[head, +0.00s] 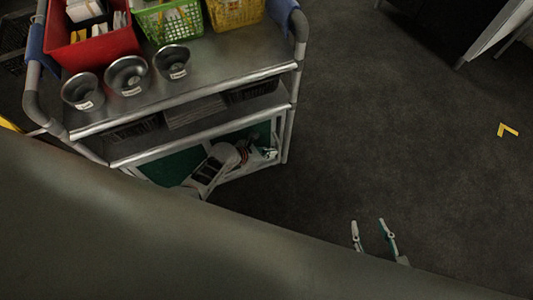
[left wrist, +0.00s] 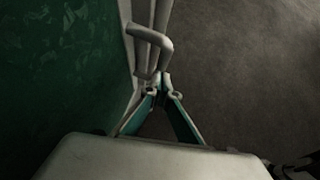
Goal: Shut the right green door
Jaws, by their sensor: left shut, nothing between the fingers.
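The right green door (head: 255,135) is a green panel with a pale frame, low on the cart's front in the head view. A green panel (left wrist: 65,70) with a pale edge fills the left of the left wrist view. A bent pale handle (left wrist: 166,48) stands out by that edge. My left gripper (head: 270,152) is at the right door in the head view. In the left wrist view, its fingers (left wrist: 162,80) are shut and empty, just below the handle; I cannot tell whether they touch it. My right gripper (head: 368,222) is open and empty above the floor, right of the cart.
The cart top (head: 220,65) carries a red crate (head: 100,52), a green basket (head: 168,20), a yellow basket (head: 235,12) and three metal bowls (head: 127,75). A large dull surface blocks the lower left of the head view. The floor (head: 400,130) to the right is open.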

